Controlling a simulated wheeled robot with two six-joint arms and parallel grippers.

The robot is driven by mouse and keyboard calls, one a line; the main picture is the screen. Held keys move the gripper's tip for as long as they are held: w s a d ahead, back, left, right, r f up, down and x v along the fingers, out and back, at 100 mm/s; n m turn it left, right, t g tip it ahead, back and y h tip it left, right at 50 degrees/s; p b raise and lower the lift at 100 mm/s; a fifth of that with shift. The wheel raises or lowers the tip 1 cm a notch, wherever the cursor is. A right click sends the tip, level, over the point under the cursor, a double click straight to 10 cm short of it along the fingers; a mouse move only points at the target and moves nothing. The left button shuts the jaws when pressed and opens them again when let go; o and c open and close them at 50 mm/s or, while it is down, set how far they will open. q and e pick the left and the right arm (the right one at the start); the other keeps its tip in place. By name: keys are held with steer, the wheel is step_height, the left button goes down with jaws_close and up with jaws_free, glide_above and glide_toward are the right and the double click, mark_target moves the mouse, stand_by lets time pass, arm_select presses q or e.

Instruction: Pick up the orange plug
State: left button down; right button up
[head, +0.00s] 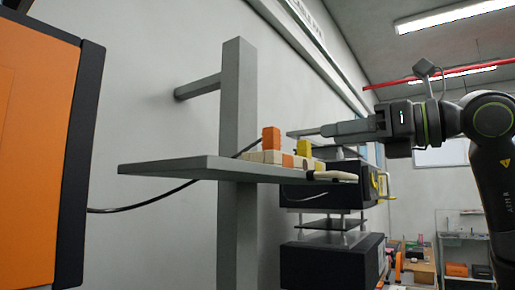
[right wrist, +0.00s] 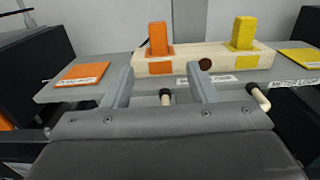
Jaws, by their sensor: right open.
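The orange plug (head: 271,138) stands upright on a pale wooden block (head: 255,156) on a grey shelf. In the right wrist view the orange plug (right wrist: 157,38) stands at the left of the block (right wrist: 190,67), beyond and roughly between my fingers. A yellow plug (right wrist: 243,33) stands at the block's right end; it also shows in the head view (head: 303,147). My right gripper (right wrist: 160,76) is open, with nothing between its fingers, apart from the orange plug. In the head view my right gripper (head: 303,133) reaches in from the right. My left gripper is not in view.
The grey shelf (head: 170,170) carries an orange labelled plate (right wrist: 83,73) and a yellow plate (right wrist: 300,57). Two cream-tipped levers, one (right wrist: 165,97) in the middle and one (right wrist: 260,97) at the right, stick out at the shelf front. A large orange panel (head: 30,150) stands at the far left.

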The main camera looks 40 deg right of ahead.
steer(key=p, duration=0.2)
glide_toward(264, 142)
steer(key=shift+w+d+r, duration=0.25)
steer(key=shift+w+d, duration=0.4)
steer(key=shift+d, duration=0.05)
steer(key=p+x, duration=0.1)
steer(key=x, duration=0.3)
steer(key=shift+w+a+f, duration=0.1)
steer(key=shift+w, duration=0.3)
steer(key=shift+w+a+p, duration=0.1)
steer(key=shift+w+p, duration=0.2)
steer(key=shift+p, duration=0.1)
steer(key=shift+w+a+p, duration=0.1)
steer(key=shift+w+p, duration=0.1)
steer(key=shift+p, duration=0.1)
steer(key=p+x, duration=0.2)
steer(key=x, duration=0.2)
steer(key=shift+a+p, duration=0.1)
steer(key=shift+p, duration=0.2)
steer(key=shift+w, duration=0.25)
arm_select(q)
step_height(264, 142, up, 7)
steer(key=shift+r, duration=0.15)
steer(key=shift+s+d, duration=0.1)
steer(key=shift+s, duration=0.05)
arm_select(e)
steer(key=shift+s, duration=0.15)
steer(key=shift+c, duration=0.2)
